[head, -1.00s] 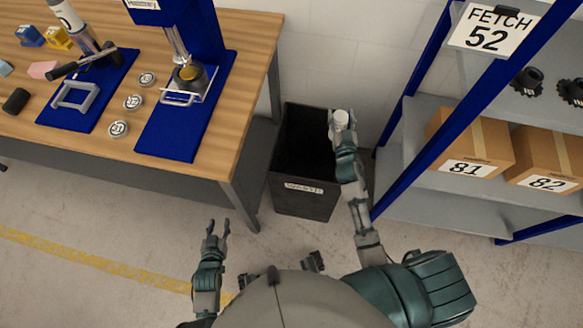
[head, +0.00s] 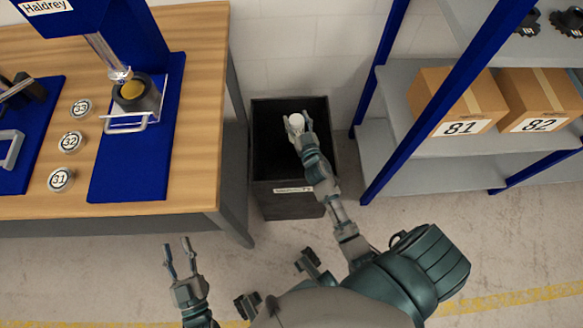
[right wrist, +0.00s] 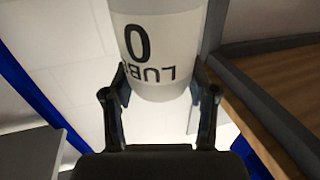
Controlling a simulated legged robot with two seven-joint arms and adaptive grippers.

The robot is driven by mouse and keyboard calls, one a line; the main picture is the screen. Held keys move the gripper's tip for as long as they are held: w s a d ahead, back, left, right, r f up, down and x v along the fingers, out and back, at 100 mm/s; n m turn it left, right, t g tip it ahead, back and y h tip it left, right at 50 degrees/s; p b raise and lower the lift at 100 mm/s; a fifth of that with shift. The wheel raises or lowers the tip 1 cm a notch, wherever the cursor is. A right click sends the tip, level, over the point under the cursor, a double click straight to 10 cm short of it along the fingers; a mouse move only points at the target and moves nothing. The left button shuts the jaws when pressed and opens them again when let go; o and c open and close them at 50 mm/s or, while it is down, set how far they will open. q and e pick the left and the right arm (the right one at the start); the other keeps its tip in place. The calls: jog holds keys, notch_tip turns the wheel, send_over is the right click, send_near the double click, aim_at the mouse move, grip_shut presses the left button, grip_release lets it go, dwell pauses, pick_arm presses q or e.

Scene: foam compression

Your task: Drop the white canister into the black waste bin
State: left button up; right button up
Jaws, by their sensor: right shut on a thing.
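The white canister (head: 297,120) is held in my right gripper (head: 299,126), above the opening of the black waste bin (head: 290,203) in the head view. In the right wrist view, the canister (right wrist: 158,45) shows black print, and the fingers of my right gripper (right wrist: 158,95) press on its two sides. The bin stands on the floor between the table and the shelf. Its inside is dark, and my right arm covers part of its front. My left gripper (head: 178,258) is open and empty, over the floor at the lower left.
A wooden table (head: 190,180) is left of the bin, with a blue press (head: 130,50) and several round weights (head: 70,141) on it. A shelf (head: 385,155) with blue posts and boxes (head: 455,100) stands at the right. A wall is close behind the bin.

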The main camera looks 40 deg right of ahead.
aim_at(301, 130)
jog(key=shift+a+f+b, duration=0.25)
jog(key=shift+f+b, duration=0.15)
jog(key=shift+f, duration=0.1)
jog(key=shift+a+f+b, duration=0.2)
jog(key=shift+f+b, duration=0.15)
jog(key=shift+f, duration=0.1)
jog(key=shift+d+f, duration=0.45)
jog(key=shift+d, duration=0.15)
jog(key=shift+d+f+b, duration=0.15)
jog(key=shift+d+b, duration=0.15)
jog(key=shift+a, duration=0.3)
jog(key=o, duration=1.3)
jog(key=shift+a+r, duration=0.3)
jog(key=shift+a, duration=0.15)
jog(key=shift+o, duration=0.2)
jog(key=shift+d+f, duration=0.15)
jog(key=shift+d, duration=0.45)
jog(key=r, duration=0.9)
jog(key=shift+a, duration=0.4)
jog(key=shift+d+r, duration=0.15)
jog(key=shift+r, duration=0.3)
pick_arm(q)
notch_tip(301, 130, up, 5)
jog(key=s+t, duration=0.2)
jog(key=t, duration=0.3)
jog(key=shift+s+r+n+h, duration=0.2)
jog(key=shift+s+n+h, duration=0.1)
jog(key=shift+s+h, duration=0.1)
pick_arm(e)
jog(key=shift+d, duration=0.15)
